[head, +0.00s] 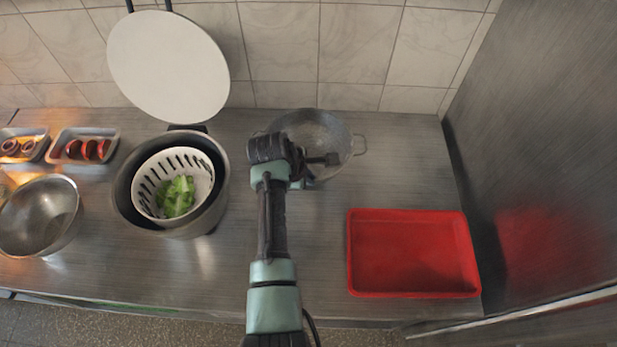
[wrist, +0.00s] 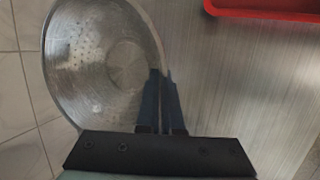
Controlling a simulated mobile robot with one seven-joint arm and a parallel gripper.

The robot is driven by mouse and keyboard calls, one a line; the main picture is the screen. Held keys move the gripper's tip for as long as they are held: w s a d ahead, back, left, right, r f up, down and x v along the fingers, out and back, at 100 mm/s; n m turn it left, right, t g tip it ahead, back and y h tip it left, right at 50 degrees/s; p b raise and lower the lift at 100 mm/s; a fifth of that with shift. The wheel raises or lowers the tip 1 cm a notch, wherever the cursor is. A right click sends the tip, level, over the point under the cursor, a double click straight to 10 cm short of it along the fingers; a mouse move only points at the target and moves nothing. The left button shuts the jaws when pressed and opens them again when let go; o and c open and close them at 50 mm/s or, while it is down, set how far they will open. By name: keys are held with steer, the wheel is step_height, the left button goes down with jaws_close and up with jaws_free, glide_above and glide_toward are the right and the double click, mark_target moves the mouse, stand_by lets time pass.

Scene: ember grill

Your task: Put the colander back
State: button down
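The colander (head: 325,125) is a shiny metal bowl with small holes and side handles, at the back of the counter near the tiled wall. It fills the left of the wrist view (wrist: 90,65). My gripper (wrist: 163,76) is at the colander's rim, with its two dark fingers close together and the rim running between them. My arm and wrist hide the colander's left and front parts in the head view. I cannot tell whether its base touches the counter.
A red tray (head: 412,293) lies empty at the right, by a metal side wall. To the left stand a dark pot (head: 125,185) with a white basket (head: 172,160) of green leaves, a steel bowl (head: 40,215) and small food trays. A round white lid (head: 168,65) is raised behind the pot.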

steer(key=shift+w+f, duration=0.1)
steer(key=shift+f, duration=0.55)
steer(key=shift+f, duration=0.2)
steer(key=c, duration=1.1)
jaws_free()
